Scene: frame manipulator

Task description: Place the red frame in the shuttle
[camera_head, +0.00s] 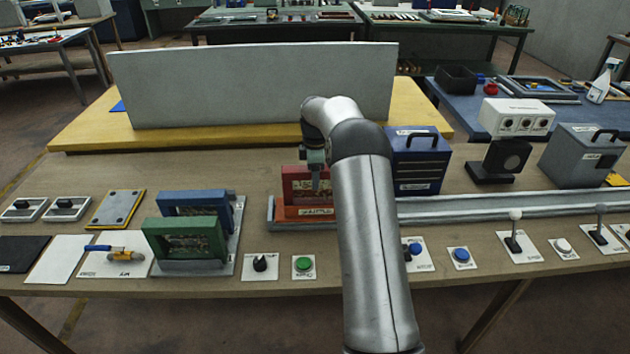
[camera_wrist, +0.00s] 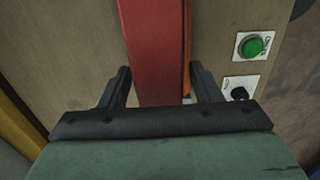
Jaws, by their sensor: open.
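The red frame (camera_head: 300,186) stands upright in the orange shuttle (camera_head: 303,214), which sits at the left end of a grey rail. My gripper (camera_head: 316,182) is above and around the frame, partly hidden by my arm in the head view. In the wrist view the red frame (camera_wrist: 155,50) runs between the two open fingers of my gripper (camera_wrist: 160,88), with visible gaps on both sides. A strip of the orange shuttle (camera_wrist: 187,45) shows beside the frame. The right part of the frame is hidden behind my arm in the head view.
A green frame (camera_head: 185,240) and a blue frame (camera_head: 197,205) stand in a grey rack at left. A green button (camera_head: 304,264) and black knob (camera_head: 260,264) are in front of the shuttle. A tall grey panel (camera_head: 250,85) stands behind. A blue box (camera_head: 418,160) is right of my arm.

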